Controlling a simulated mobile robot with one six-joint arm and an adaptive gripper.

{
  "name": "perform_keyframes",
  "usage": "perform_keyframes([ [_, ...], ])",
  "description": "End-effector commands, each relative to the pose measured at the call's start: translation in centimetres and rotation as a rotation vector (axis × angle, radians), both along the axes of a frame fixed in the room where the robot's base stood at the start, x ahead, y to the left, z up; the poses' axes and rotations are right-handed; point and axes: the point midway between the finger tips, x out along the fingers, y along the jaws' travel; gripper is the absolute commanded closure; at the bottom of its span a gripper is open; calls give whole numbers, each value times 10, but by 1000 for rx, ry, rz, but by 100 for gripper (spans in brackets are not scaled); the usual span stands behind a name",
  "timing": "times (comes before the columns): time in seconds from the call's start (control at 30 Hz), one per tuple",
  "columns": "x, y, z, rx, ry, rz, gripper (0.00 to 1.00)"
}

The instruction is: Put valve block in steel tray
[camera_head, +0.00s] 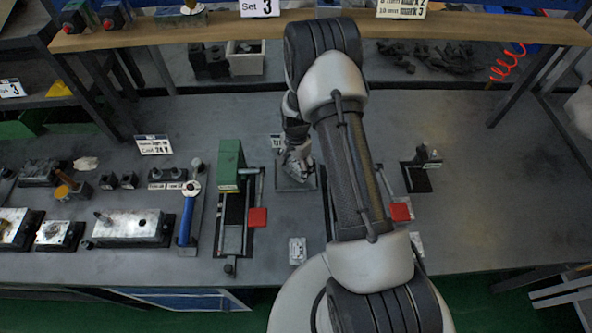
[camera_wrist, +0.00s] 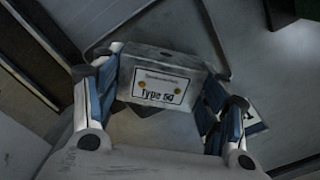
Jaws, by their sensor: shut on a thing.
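A grey metal valve block (camera_wrist: 152,66) with a white label reading "Type 50" sits between the blue-padded fingers of my gripper (camera_wrist: 163,97) in the wrist view. My gripper is shut on it. In the head view my gripper (camera_head: 298,163) is at the bench's middle, over a flat grey tray (camera_head: 284,184) with a low rim. I cannot tell the block apart from the fingers there. A thin rim of the tray (camera_wrist: 222,50) shows beside and behind the block in the wrist view. Whether the block touches the tray floor is unclear.
A green block fixture (camera_head: 231,166) with a red pad stands left of the tray. A blue-handled tool (camera_head: 187,215) and several metal blocks lie farther left. A small dark stand (camera_head: 420,172) is right of my arm. A wooden shelf (camera_head: 200,33) crosses the back. The bench's right is clear.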

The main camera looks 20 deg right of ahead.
Motion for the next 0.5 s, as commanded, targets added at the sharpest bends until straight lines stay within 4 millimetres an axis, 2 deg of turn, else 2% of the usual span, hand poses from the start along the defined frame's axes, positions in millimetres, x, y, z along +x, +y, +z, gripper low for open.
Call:
perform_keyframes([
  [0.03, 0, 0, -11, 0, 0, 0, 76],
  [0.13, 0, 0, -24, 0, 0, 0, 76],
  [0.5, 1, 0, -28, -1, -1, 0, 76],
])
